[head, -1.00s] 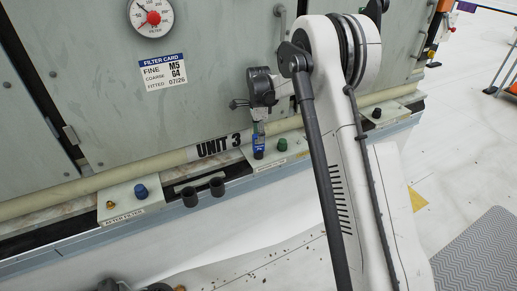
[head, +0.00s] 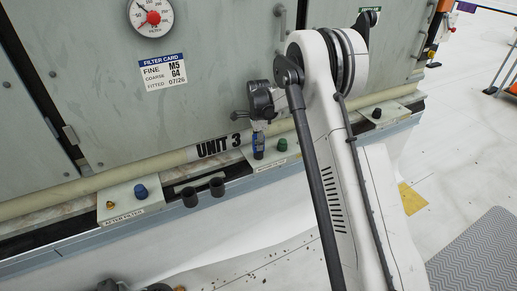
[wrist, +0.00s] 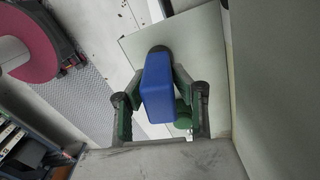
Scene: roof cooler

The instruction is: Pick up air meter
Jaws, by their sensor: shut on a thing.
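The air meter (wrist: 157,88) is a blue block between the green-lined fingers of my gripper (wrist: 160,105) in the wrist view. The fingers are shut on its sides. In the head view the air meter (head: 258,143) is small and blue, upright below my gripper (head: 258,126), at the ledge in front of the "UNIT 3" pipe. The fingers hide part of it. I cannot tell whether its foot touches the ledge.
A green knob (head: 281,145) is close to its right. A blue knob (head: 141,192) and two dark cups (head: 203,192) are to the left along the ledge. The grey cabinet wall (head: 210,90) with a gauge (head: 151,17) rises behind. Open floor (head: 460,170) is at right.

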